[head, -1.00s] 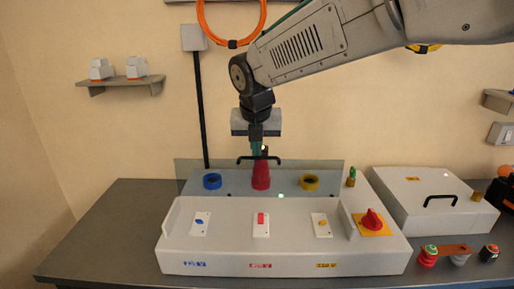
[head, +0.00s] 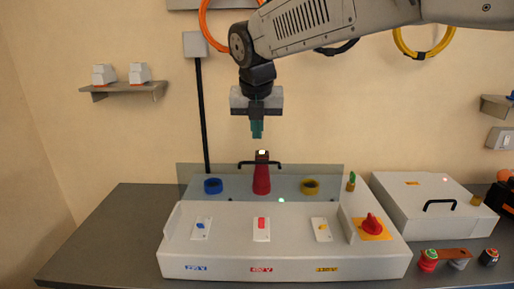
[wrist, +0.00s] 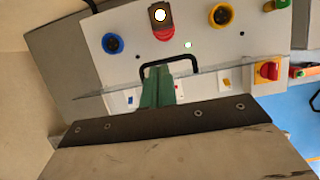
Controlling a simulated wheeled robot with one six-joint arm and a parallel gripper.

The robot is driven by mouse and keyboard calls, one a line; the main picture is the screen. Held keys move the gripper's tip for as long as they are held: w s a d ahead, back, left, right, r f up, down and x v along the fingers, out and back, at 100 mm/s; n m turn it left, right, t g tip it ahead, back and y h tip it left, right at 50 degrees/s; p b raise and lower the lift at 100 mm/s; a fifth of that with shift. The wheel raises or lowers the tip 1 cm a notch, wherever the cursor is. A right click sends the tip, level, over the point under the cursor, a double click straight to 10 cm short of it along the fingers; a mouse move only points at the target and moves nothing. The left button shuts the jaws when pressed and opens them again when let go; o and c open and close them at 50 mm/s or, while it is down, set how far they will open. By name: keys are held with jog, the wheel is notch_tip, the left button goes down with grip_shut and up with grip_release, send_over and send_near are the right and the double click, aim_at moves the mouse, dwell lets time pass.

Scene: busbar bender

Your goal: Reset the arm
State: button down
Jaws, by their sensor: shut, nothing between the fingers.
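My gripper (head: 257,130) hangs pointing down above the busbar bender (head: 284,256), with its teal fingers together and nothing between them. Below it, apart from the fingertips, a red cone-shaped post (head: 262,180) stands in the middle of the machine, with a small lit top. In the wrist view the closed green fingers (wrist: 157,88) overlap the black handle (wrist: 170,59) of the clear panel. The red post's top (wrist: 161,16) shows beyond them.
A blue ring (head: 213,186) and a yellow ring (head: 310,187) flank the red post. A red rotary knob (head: 371,224) is at the machine's right. A white lidded box (head: 430,200) stands on the right. Cables hang on the wall behind my arm.

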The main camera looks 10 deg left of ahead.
notch_tip(320, 180, up, 5)
jog(key=w, duration=0.2)
jog(key=s+d+f+n+g, duration=0.1)
jog(key=s+d+f+n, duration=0.3)
jog(key=s+d+n, duration=0.7)
jog(key=s+d+f+n, duration=0.5)
jog(key=s+d+n, duration=0.6)
jog(key=d+n, duration=0.1)
jog(key=s+d+f+n+g, duration=0.1)
jog(key=s+d+f+n, duration=0.4)
jog(key=s+d+n, duration=0.6)
jog(key=shift+s+d+n+g, duration=0.3)
jog(key=shift+s+d+n, duration=0.1)
jog(key=shift+s+d, duration=0.25)
jog(key=shift+w, duration=0.1)
